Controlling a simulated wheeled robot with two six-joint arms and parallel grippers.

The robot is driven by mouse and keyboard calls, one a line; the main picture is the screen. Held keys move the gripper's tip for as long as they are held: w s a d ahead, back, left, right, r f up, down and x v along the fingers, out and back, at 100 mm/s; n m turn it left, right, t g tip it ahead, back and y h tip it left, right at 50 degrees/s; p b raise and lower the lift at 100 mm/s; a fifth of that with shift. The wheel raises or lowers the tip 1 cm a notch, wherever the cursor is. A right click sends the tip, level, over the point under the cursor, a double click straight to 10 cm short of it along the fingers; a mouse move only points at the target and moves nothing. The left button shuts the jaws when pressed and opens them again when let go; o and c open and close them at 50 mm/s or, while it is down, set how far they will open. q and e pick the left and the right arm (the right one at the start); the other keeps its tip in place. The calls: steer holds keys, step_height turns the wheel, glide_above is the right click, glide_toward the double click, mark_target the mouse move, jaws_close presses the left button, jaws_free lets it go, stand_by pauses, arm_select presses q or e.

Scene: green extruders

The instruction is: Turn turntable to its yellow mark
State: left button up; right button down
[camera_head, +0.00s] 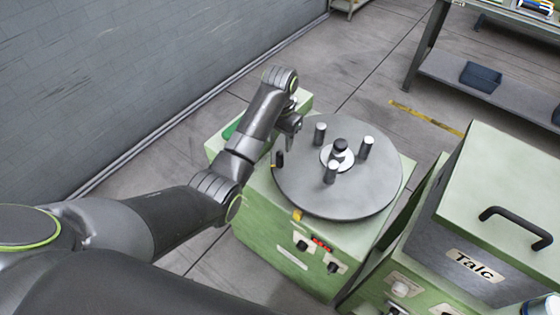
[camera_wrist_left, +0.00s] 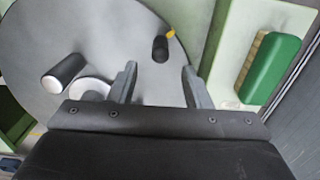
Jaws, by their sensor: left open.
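The turntable (camera_head: 385,185) is a round grey disc on a green base (camera_head: 265,232). Several pegs with pale tops stand around its dark centre knob (camera_head: 339,147). A black upright handle (camera_head: 279,158) stands near the disc's left rim, with a small yellow patch beside it; both show in the left wrist view, where the handle (camera_wrist_left: 160,48) is near the rim. Another yellow mark (camera_head: 297,215) is on the base's front edge. My left gripper (camera_head: 290,138) is open over the disc's left rim. In the left wrist view its fingers (camera_wrist_left: 162,82) stand apart, with the handle beyond the gap between them.
Red and dark controls (camera_head: 321,244) are on the base's front. A grey and green box labelled Talc (camera_head: 475,270) with a black handle stands close on the right. A green block (camera_wrist_left: 270,68) lies beside the disc. A wall is at the left.

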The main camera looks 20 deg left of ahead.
mark_target(280, 158)
arm_select(q)
step_height(280, 158, down, 9)
steer(key=shift+r, duration=0.1)
stand_by(0.4)
jaws_close()
